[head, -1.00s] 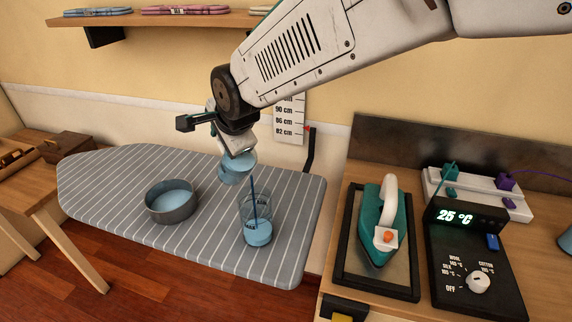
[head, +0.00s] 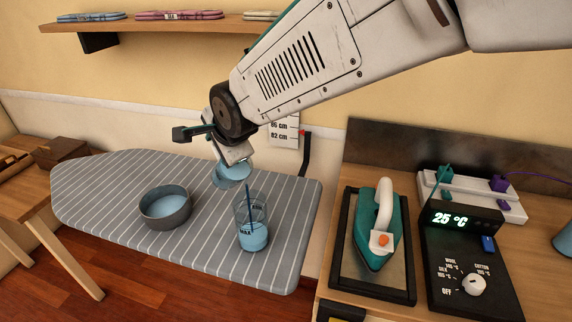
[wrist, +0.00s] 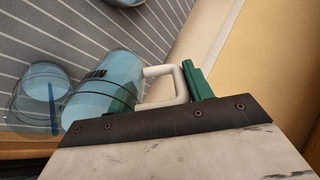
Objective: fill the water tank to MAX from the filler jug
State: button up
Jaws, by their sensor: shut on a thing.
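My gripper (head: 235,152) is shut on the white handle of the filler jug (head: 232,174), a blue-tinted clear jug tilted above the ironing board. In the wrist view the jug (wrist: 108,82) shows dark markings, and its handle lies against a green finger. The water tank (head: 253,212) is a clear cup on the board, just below and right of the jug, with blue water in its lower part and a MAX mark near the water surface. A thin dark blue line runs from near the jug's lip into the tank; I cannot tell whether it is a stream or a rod.
A grey bowl (head: 166,212) of blue water stands left of the tank on the striped ironing board (head: 110,180). On the right wooden counter, a teal iron (head: 372,232) rests on a framed plate beside a control box (head: 462,262) reading 25 °C. A wall shelf (head: 180,24) is above.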

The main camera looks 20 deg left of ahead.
jog(key=shift+d+y, duration=0.1)
jog(key=shift+y, duration=0.2)
dwell(0.4)
